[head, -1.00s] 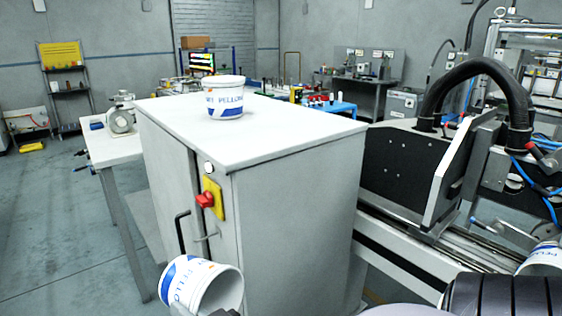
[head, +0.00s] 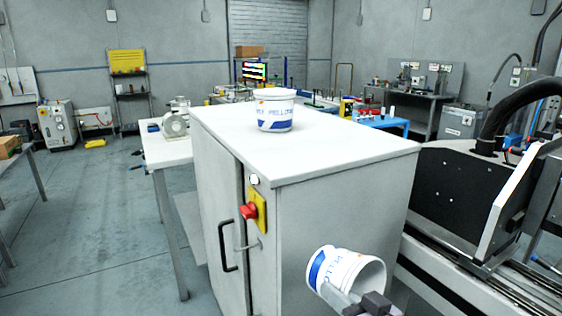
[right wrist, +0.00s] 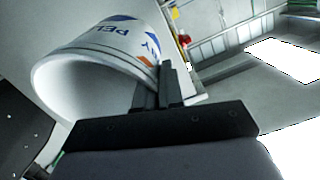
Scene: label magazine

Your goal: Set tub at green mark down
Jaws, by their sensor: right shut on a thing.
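A white tub (head: 338,262) with blue print is held tilted on its side by my right gripper (head: 345,296), in front of the grey cabinet and below its top. Its open mouth faces right in the head view. In the right wrist view the tub (right wrist: 105,52) fills the upper left, and the fingers of my right gripper (right wrist: 160,88) are shut on its wall near the rim. A second tub (head: 275,112) stands upright on the white cabinet top. No green mark can be seen. My left gripper is out of view.
The cabinet top (head: 310,150) is otherwise clear. A red knob on a yellow plate (head: 255,211) and a black handle (head: 226,246) are on the cabinet's front. A machine with a black hose (head: 468,190) stands to the right, a side table (head: 165,150) to the left.

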